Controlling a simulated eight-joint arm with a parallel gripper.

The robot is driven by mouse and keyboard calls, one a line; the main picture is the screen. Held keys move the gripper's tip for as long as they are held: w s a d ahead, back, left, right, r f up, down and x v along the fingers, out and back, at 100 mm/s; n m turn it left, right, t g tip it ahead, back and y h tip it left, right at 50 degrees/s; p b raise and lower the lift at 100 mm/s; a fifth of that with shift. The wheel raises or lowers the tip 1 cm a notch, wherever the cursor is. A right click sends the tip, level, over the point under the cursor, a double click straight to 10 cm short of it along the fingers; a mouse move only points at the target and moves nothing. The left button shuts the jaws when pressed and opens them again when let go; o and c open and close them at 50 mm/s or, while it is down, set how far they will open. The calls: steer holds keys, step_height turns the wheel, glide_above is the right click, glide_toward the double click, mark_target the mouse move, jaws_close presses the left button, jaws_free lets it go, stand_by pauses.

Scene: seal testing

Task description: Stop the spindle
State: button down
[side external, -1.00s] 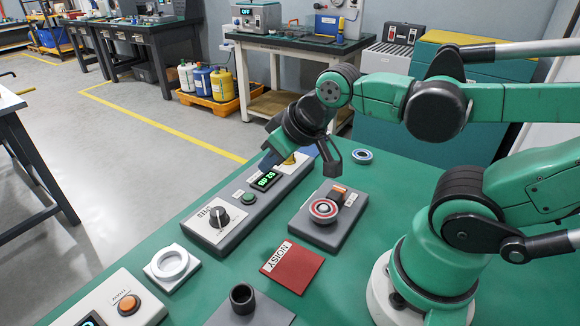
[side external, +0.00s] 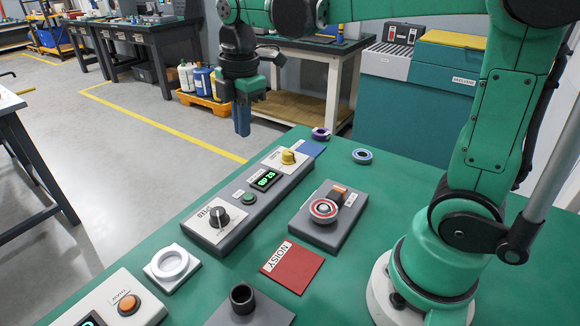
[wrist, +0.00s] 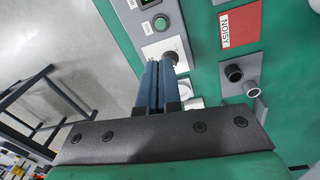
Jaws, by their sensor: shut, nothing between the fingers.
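The spindle unit (side external: 338,222) is a dark grey block on the green bench, with a red-and-white ringed bearing (side external: 323,209) on it and an orange part behind. Whether it turns cannot be told. Left of it is a long control panel (side external: 248,216) with a black SPEED knob (side external: 219,217), a green button (side external: 249,198), a lit display reading about 52 dB (side external: 264,179) and a yellow knob (side external: 288,157).
A red NOISY mat (side external: 291,267), a grey plate with a black cup (side external: 242,298), a white ring holder (side external: 172,264) and a box with an orange button (side external: 128,304) occupy the near bench. A blue-rimmed bearing (side external: 362,156) and a purple ring (side external: 320,133) lie at the far end.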

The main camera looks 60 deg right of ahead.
mark_target(248, 196)
steer(key=shift+w+d+n+g, duration=0.15)
steer(key=shift+w+n+g, duration=0.3)
steer(key=shift+n, duration=0.65)
steer(key=shift+f, duration=0.1)
step_height(248, 196, down, 14)
steer(key=shift+f, duration=0.8)
step_height(248, 196, up, 15)
steer(key=shift+f, duration=0.2)
stand_by(0.8)
